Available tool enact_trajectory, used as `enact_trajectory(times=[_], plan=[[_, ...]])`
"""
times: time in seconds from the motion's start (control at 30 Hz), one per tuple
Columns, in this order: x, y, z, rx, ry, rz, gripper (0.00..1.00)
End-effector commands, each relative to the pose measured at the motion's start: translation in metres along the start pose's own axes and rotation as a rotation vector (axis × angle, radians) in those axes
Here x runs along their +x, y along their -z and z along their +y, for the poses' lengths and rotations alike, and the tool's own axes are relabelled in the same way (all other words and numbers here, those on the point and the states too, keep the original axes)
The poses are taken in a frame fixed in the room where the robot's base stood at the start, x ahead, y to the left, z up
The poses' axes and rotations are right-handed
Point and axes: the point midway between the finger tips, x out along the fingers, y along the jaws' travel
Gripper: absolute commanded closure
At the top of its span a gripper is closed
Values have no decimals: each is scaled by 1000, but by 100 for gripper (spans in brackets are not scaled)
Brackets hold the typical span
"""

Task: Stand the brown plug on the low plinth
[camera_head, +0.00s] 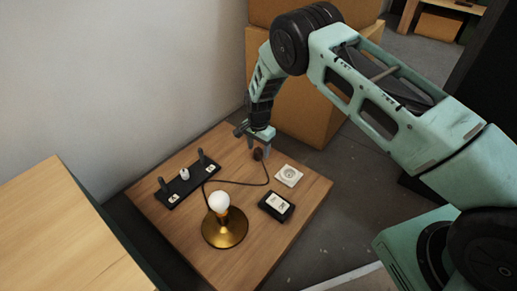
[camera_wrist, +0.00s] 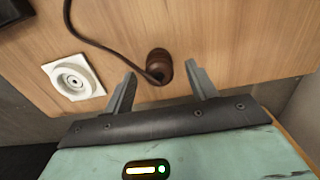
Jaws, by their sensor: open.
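The brown plug (camera_head: 258,154) is on the wooden table top, with a dark cord running from it toward the brass lamp. In the wrist view the plug (camera_wrist: 159,62) is a dark round shape between and slightly beyond the fingertips. My gripper (camera_head: 260,147) is open just above the table at the plug; the wrist view shows its two fingers (camera_wrist: 161,73) apart, one on each side, with no clear contact. No thing is plainly marked as the low plinth; a low black block (camera_head: 276,206) with a white label lies at the table's right, and I cannot tell if it is it.
A white square socket (camera_head: 288,176) lies near the plug; it also shows in the wrist view (camera_wrist: 74,78). The brass lamp (camera_head: 225,228) with a white bulb stands in front. A black strip (camera_head: 186,185) with upright posts is at left. Cardboard boxes (camera_head: 305,110) stand behind.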

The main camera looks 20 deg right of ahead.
Motion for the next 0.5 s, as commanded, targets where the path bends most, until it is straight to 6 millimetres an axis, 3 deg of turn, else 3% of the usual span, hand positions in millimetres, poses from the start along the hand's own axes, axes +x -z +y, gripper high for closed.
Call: enact_trajectory(times=[0.03, 0.5], plan=[[-17, 0, -1, 0, 2, 1, 43], [-124, 0, 0, 0, 0, 0, 43]])
